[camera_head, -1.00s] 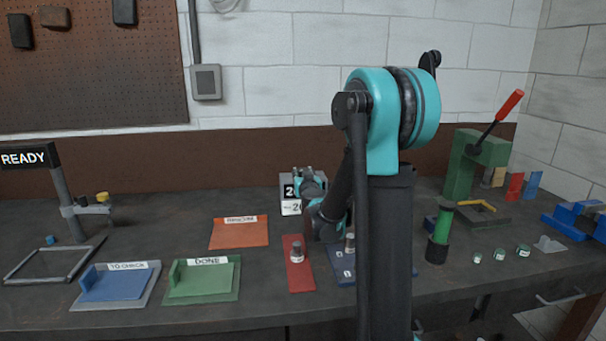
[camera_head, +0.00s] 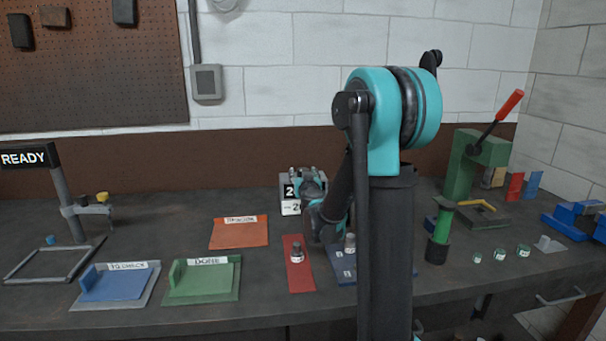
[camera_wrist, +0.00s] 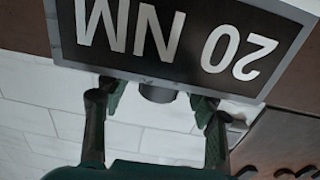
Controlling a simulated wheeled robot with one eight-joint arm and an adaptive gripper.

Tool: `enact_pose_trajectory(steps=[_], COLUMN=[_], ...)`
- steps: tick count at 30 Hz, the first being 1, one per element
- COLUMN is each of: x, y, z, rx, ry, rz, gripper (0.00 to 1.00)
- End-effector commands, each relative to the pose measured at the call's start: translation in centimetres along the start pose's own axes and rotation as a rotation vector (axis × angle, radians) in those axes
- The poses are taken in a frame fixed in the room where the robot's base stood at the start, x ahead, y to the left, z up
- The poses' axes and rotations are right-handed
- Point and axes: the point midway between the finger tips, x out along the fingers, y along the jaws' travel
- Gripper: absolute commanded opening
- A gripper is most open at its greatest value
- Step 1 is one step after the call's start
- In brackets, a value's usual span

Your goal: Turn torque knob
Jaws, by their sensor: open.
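The torque display (camera_head: 290,207) stands at the back middle of the bench, partly hidden by my arm. In the wrist view its dark panel (camera_wrist: 135,66) reads "20 NM" upside down. A small grey round knob (camera_wrist: 158,93) sticks out at the panel's edge. My gripper (camera_wrist: 155,101) is open, with one finger on each side of the knob and a gap visible on both sides. In the head view my gripper (camera_head: 311,184) is at the display, and its fingers are too small to make out clearly.
A red mat (camera_head: 299,277) with a small dark part lies in front. An orange mat (camera_head: 239,233), green DONE tray (camera_head: 205,290) and blue TO CHECK tray (camera_head: 115,293) lie left. A green press (camera_head: 465,160) with a red-handled lever stands right. A green-handled tool (camera_head: 440,232) stands nearer.

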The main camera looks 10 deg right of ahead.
Motion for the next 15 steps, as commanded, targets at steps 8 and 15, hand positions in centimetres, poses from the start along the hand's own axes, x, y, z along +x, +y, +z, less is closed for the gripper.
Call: enact_pose_trajectory(steps=[8, 15], x=[-4.9, -9.4], y=[0.0, 0.0], z=[0.0, 0.0], rx=[0.0, 0.0], ry=[0.0, 0.0], rz=[-0.001, -0.001], gripper=[0.58, 0.58])
